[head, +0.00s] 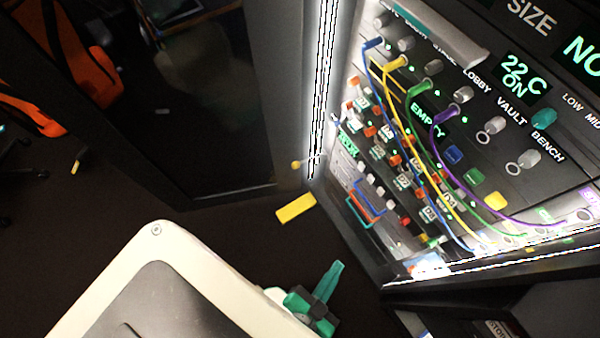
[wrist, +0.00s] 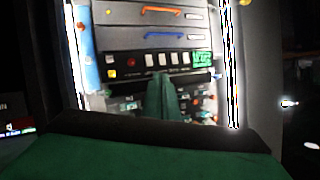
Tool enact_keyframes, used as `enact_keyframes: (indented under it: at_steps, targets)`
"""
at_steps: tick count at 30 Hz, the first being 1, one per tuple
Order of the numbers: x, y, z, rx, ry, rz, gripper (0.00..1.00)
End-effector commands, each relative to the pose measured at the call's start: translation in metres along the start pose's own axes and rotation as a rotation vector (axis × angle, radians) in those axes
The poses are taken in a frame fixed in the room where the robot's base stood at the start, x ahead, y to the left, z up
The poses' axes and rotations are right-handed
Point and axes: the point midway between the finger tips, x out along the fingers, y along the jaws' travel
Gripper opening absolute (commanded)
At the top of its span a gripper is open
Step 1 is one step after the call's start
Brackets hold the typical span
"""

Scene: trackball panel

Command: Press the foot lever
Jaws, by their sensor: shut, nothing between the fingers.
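A flat yellow bar, which looks like the foot lever (head: 295,208), sits low by the floor at the left foot of the lit panel (head: 372,226). My gripper (head: 335,272) is in the lower middle of the head view, its green fingers together and empty. It is apart from the yellow bar, below and to the right of it in the picture. In the wrist view the shut green fingers (wrist: 161,97) point at the panel's lower part. I cannot make out the yellow bar there.
The panel carries knobs, several coloured cables and drawers with an orange handle (wrist: 163,10) and a blue handle (wrist: 160,36). A small yellow ball (head: 296,165) sticks out at its left edge. A dark cabinet (head: 225,100) stands left. Dark floor lies open around the yellow bar.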

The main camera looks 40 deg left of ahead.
Motion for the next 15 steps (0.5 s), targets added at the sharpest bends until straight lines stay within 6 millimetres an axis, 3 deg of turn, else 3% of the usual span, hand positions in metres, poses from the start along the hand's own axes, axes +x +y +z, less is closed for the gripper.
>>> enact_keyframes:
  at_steps: [1,6,11,15]
  targets:
    - [0.020,0.006,0.018,0.082,-0.037,-0.002,0.00]
    - [0.079,0.022,0.080,0.406,-0.194,0.030,0.00]
    - [0.134,0.027,0.128,0.716,-0.339,0.092,0.00]
    - [0.180,0.020,0.161,0.981,-0.469,0.165,0.00]
